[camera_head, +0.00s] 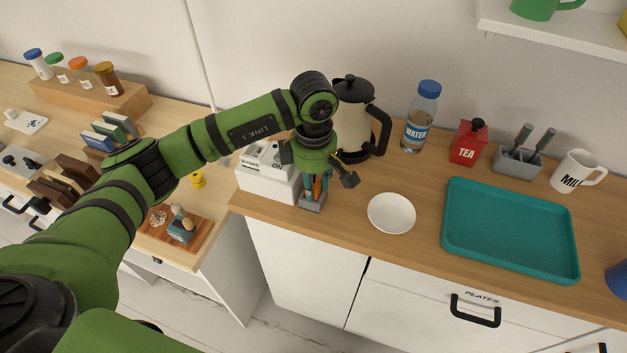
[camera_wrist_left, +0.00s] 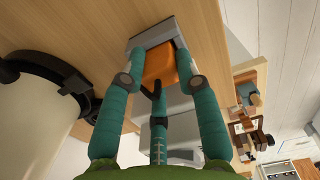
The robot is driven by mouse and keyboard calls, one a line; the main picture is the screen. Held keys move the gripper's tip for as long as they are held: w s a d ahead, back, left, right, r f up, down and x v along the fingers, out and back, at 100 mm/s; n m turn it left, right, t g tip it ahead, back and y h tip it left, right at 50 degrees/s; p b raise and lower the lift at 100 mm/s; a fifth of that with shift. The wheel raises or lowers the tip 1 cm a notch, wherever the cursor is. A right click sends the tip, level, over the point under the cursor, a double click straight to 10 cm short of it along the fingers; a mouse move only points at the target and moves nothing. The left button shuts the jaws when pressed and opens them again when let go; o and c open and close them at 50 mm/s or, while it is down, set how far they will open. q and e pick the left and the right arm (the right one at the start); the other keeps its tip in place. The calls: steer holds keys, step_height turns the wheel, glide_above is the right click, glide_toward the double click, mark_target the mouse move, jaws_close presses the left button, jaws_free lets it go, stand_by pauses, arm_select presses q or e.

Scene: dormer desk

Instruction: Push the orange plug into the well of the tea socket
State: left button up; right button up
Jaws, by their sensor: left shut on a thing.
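The orange plug (camera_wrist_left: 160,66) is between the teal fingers of my left gripper (camera_wrist_left: 158,84), which is shut on it. In the head view my left gripper (camera_head: 314,186) points down at the counter's left front corner, and only a sliver of orange shows between its fingers. A grey block (camera_head: 312,203), which looks like the socket, stands directly below the fingertips. In the left wrist view the grey block (camera_wrist_left: 150,34) surrounds the plug's far end. Its label is not readable, and I cannot tell how deep the plug sits. My right gripper is not in view.
A white labelled box (camera_head: 266,184) stands just left of the gripper. A dark-handled pot (camera_head: 352,115) stands close behind. A white bowl (camera_head: 391,213) and a teal tray (camera_head: 512,228) lie to the right. The counter's front edge is close to the grey block.

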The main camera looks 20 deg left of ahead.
mark_target(313, 183)
arm_select(q)
steer(key=shift+r, duration=0.6)
steer(key=shift+r, duration=0.15)
steer(key=shift+r+p, duration=1.35)
steer(key=shift+r, duration=1)
